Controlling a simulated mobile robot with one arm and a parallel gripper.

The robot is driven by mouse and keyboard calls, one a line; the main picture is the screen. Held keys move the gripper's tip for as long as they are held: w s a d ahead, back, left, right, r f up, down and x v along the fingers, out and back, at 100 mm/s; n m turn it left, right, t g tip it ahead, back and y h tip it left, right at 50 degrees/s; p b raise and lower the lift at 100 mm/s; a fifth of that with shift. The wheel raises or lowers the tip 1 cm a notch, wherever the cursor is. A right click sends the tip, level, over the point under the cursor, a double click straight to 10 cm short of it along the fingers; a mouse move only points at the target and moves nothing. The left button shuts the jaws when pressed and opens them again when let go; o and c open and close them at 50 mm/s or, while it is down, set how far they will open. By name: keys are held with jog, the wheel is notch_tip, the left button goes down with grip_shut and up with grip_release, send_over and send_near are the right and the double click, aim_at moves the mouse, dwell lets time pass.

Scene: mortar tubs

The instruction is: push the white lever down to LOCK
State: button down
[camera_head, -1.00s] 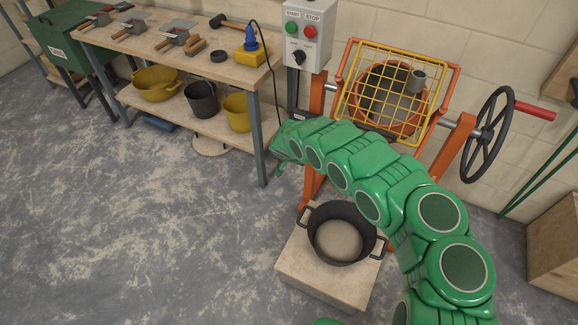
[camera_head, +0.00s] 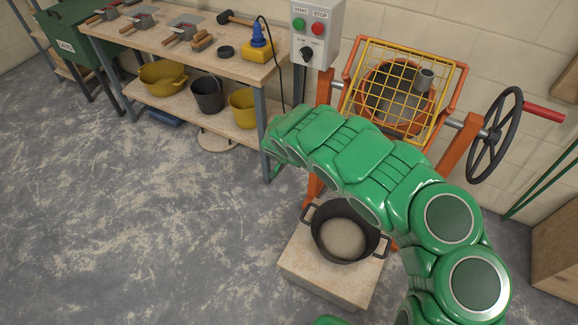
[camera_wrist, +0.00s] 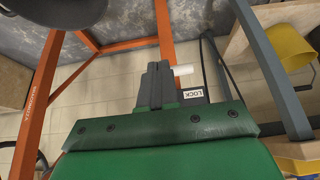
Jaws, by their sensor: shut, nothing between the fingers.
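The white lever (camera_wrist: 183,70) shows in the wrist view as a short pale bar just right of the fingertips. I cannot tell whether they touch. A small plate marked LOCK (camera_wrist: 193,93) sits beside it, close to my gripper's right side. My gripper (camera_wrist: 154,70) is shut, with its grey fingers together and nothing between them. In the head view my green arm hides the gripper, the lever and the LOCK plate.
The orange mixer frame (camera_wrist: 165,40) stands close around my gripper. Its drum has a yellow grid (camera_head: 395,90). A black tub (camera_head: 345,230) stands on a block below. The workbench (camera_head: 255,73) and switch box (camera_head: 315,30) are at left and behind. Floor at left is clear.

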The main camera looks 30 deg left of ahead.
jog(key=shift+s+r, duration=0.4)
jog(key=shift+s, duration=0.4)
jog(key=shift+s+r, duration=0.35)
jog(key=shift+s, duration=0.4)
jog(key=shift+s+r, duration=0.4)
jog(key=shift+s, duration=0.4)
jog(key=shift+a, duration=0.1)
